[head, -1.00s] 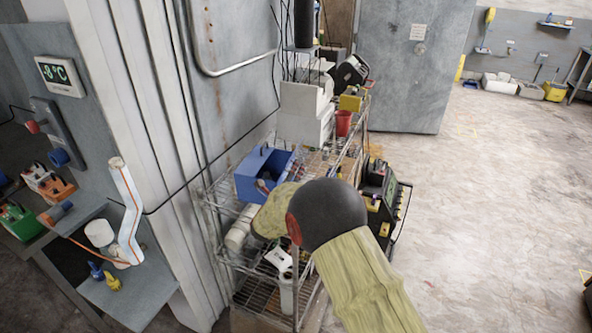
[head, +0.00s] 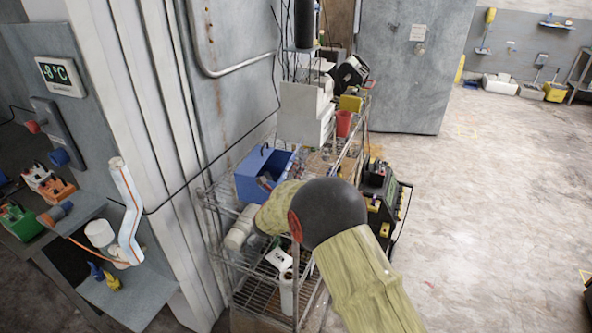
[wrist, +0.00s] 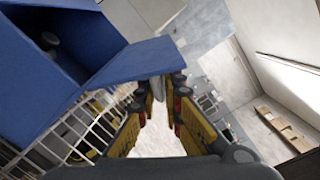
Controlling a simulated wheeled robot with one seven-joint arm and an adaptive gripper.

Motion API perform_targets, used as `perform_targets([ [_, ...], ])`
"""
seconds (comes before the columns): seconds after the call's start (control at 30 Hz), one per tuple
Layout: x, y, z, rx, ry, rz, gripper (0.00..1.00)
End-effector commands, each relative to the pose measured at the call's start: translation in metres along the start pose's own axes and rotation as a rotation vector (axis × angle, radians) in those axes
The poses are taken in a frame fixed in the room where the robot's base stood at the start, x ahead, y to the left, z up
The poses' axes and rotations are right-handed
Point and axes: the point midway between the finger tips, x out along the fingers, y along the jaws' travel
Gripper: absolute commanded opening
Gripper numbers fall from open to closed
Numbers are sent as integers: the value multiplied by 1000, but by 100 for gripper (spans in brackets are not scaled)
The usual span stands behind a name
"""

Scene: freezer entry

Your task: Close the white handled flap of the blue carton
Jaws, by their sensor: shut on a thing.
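The blue carton (head: 250,186) stands on the upper part of a wire rack in the head view, its front side open. In the wrist view the carton (wrist: 78,28) fills the upper left, with a dark interior and a rounded grey thing inside. Its flap (wrist: 135,60) sticks out to the right, open; the face I see is blue, not white. My gripper (wrist: 159,88) is at the flap's outer edge, shut on a small pale piece there that looks like the flap's handle. In the head view my arm hides the gripper and most of the flap.
The wire rack (head: 262,290) holds a white roll (head: 241,228) beside my arm and a red cup (head: 343,123) further back. A grey wall panel stands close left of the rack. Black equipment (head: 378,195) stands to its right. Open floor (head: 490,200) lies further right.

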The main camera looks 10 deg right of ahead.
Motion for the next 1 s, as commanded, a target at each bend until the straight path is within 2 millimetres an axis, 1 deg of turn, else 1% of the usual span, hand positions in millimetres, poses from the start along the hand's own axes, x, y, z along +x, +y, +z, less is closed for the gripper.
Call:
perform_targets([
  [0.73, 0, -1, 1, -3, -1, -1, 0],
  [1.0, 0, -2, 7, -86, -2, -2, 0],
])
